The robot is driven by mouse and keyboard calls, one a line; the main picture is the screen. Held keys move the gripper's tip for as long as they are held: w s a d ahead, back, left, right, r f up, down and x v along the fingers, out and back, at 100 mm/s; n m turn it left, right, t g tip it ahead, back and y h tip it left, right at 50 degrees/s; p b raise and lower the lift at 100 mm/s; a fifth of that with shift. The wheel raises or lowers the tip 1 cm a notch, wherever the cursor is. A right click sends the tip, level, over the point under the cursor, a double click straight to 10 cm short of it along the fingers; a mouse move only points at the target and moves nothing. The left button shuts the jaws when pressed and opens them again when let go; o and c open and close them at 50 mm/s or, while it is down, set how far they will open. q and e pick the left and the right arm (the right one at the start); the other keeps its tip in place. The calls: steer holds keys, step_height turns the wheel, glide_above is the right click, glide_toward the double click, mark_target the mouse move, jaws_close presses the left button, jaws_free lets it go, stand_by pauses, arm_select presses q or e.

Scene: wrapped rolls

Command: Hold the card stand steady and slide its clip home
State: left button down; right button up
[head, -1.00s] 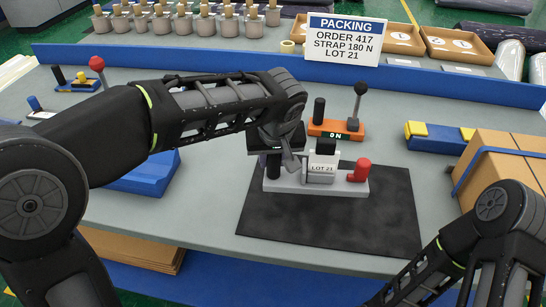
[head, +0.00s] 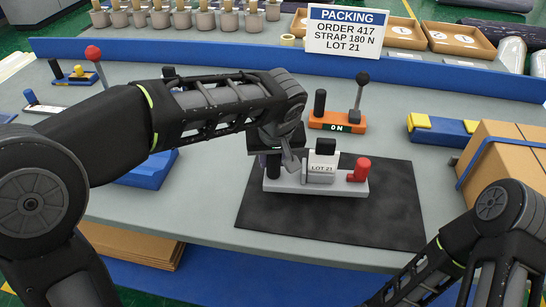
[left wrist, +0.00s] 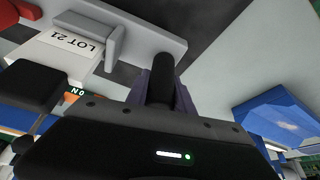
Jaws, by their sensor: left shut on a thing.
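The card stand has a light grey base (head: 340,189) on the dark mat (head: 330,222). A white card (head: 320,167) reading "LOT 21" stands mid-base, with a black block (head: 325,146) at its top and a red knob (head: 358,170) to its right. I cannot tell which part is the clip. My left gripper (head: 274,158) is shut on the black post at the base's left end. In the left wrist view the post (left wrist: 163,72) stands between the fingers, and the card (left wrist: 72,48) and a grey upright piece (left wrist: 110,45) show beside it. My right gripper is out of view.
An orange fixture (head: 337,124) marked "ON", with a black lever, stands behind the mat. A blue and yellow block (head: 440,132) and a strapped carton (head: 505,160) are at the right. A blue holder (head: 147,170) sits left, under my arm. The mat's front is clear.

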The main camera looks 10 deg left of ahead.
arm_select(q)
steer(key=shift+f+b, duration=1.05)
steer(key=shift+f, duration=0.15)
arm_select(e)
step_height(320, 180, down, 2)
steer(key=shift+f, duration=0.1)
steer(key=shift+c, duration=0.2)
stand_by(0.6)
